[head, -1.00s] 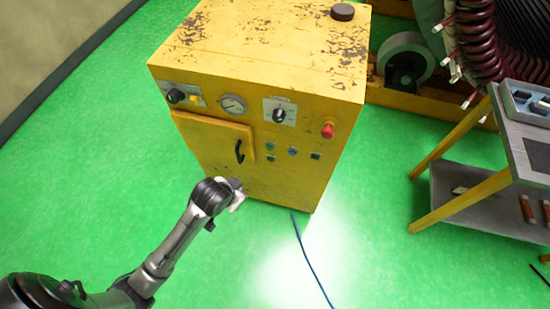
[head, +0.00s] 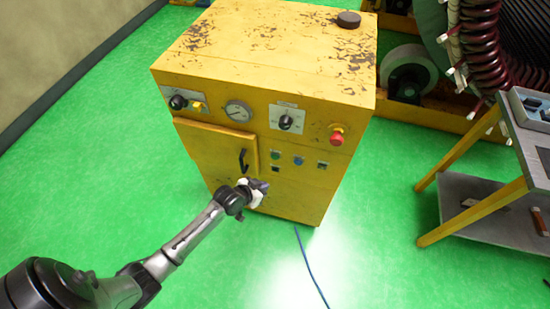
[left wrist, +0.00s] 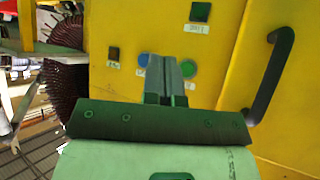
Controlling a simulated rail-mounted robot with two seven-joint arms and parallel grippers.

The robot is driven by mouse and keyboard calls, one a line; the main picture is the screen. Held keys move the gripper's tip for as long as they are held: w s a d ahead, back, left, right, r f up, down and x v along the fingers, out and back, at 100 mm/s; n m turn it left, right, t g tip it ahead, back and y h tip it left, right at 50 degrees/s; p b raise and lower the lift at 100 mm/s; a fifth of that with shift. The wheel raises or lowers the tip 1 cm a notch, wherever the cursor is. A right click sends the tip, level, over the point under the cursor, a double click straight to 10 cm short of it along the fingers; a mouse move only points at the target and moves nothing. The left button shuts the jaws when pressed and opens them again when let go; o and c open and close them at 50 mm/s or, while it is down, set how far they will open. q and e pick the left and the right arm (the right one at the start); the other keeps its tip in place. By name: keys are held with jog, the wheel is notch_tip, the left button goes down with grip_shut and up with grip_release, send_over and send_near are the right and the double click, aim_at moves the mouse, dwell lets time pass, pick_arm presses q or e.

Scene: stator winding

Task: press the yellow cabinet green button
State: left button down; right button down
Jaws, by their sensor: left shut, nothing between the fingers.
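The yellow cabinet (head: 290,200) stands ahead. Its green button (head: 276,155) is on the front, right of the black door handle, with a blue button (head: 298,160) to its right. My left gripper (head: 264,185) is shut and empty, in front of the cabinet below the green button in the head view. In the left wrist view, the shut fingertips (left wrist: 162,62) appear between the green button (left wrist: 188,68) and the blue button (left wrist: 143,59), partly overlapping them. I cannot tell the exact gap to the panel. My right gripper is not in view.
The door handle (left wrist: 272,75) juts out near my left gripper. A red knob (head: 337,135), a dial switch (head: 287,121) and a gauge (head: 238,111) sit higher on the front. A cable (head: 310,262) lies on the floor. A workbench (head: 477,212) stands at right; the floor at left is clear.

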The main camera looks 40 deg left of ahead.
aim_at(275, 157)
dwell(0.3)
pick_arm(q)
jog(key=w+a+b, duration=0.3)
jog(key=w+b, duration=0.2)
jog(key=w, duration=0.3)
jog(key=shift+a, duration=0.2)
dwell(0.4)
dwell(0.7)
dwell(0.8)
jog(key=shift+w+a, duration=0.2)
jog(key=shift+w, duration=0.25)
